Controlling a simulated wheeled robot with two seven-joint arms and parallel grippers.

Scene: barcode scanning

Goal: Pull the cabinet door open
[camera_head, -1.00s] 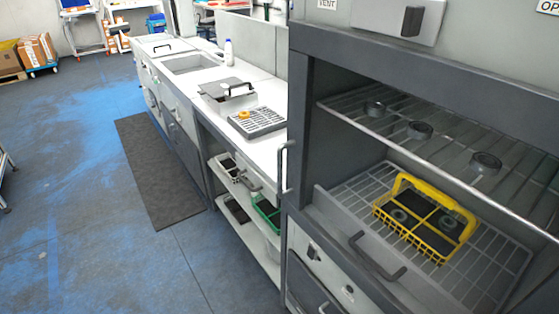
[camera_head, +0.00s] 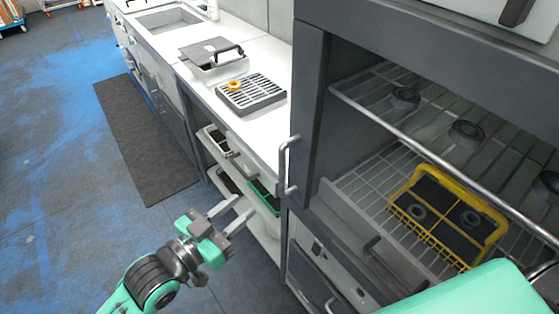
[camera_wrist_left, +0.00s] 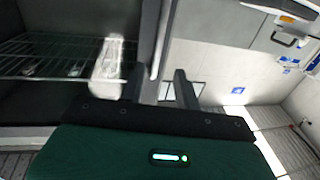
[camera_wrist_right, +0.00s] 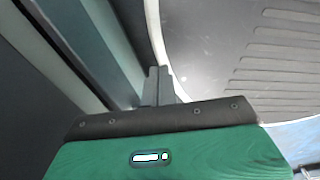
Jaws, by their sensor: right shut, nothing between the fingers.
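The cabinet (camera_head: 309,100) has a dark grey frame on the right of the head view, with its shelves visible inside. A vertical metal door handle (camera_head: 284,168) stands out at the frame's left edge. I cannot tell whether a clear pane covers the front. My left gripper (camera_head: 235,212) is open and empty, left of and below the handle, its fingers pointing toward it. In the left wrist view a pale bar that looks like the handle (camera_wrist_left: 162,40) appears beyond and between the fingertips (camera_wrist_left: 160,80). My right gripper (camera_wrist_right: 160,72) is shut and empty in the right wrist view.
A yellow basket (camera_head: 448,215) sits on the cabinet's lower rack, with round pieces above. A drawer handle (camera_head: 385,268) is below. The white counter (camera_head: 215,100) with a grey rack (camera_head: 251,95) stands left. Floor (camera_head: 90,240) is clear at left.

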